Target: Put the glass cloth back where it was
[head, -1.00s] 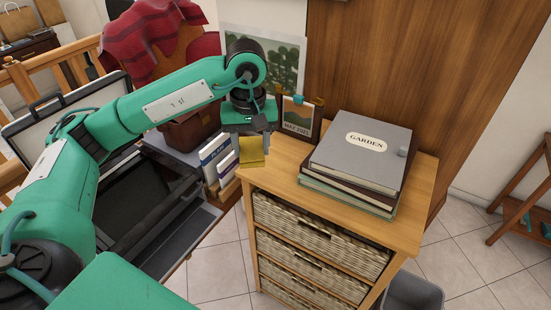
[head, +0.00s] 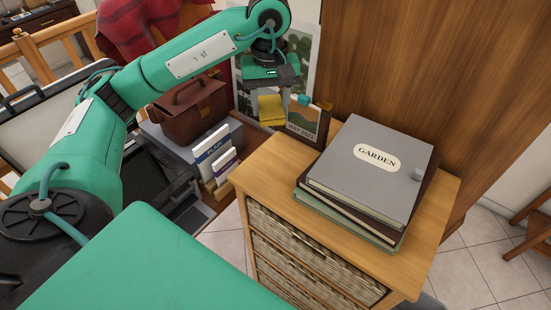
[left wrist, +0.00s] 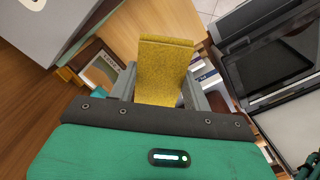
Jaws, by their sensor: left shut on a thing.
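The glass cloth (head: 271,108) is a folded yellow cloth. My left gripper (head: 278,98) is shut on it and holds it in the air, in front of the green landscape picture and beside the calendar frame. In the left wrist view the cloth (left wrist: 163,72) hangs between the two fingers (left wrist: 160,92), with the cabinet top behind it. My right gripper does not show in either view.
A wooden cabinet (head: 265,178) with wicker drawers bears a stack of albums, the top one a grey GARDEN album (head: 370,170). The calendar frame (head: 302,128) stands behind. The cabinet's front left top is clear.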

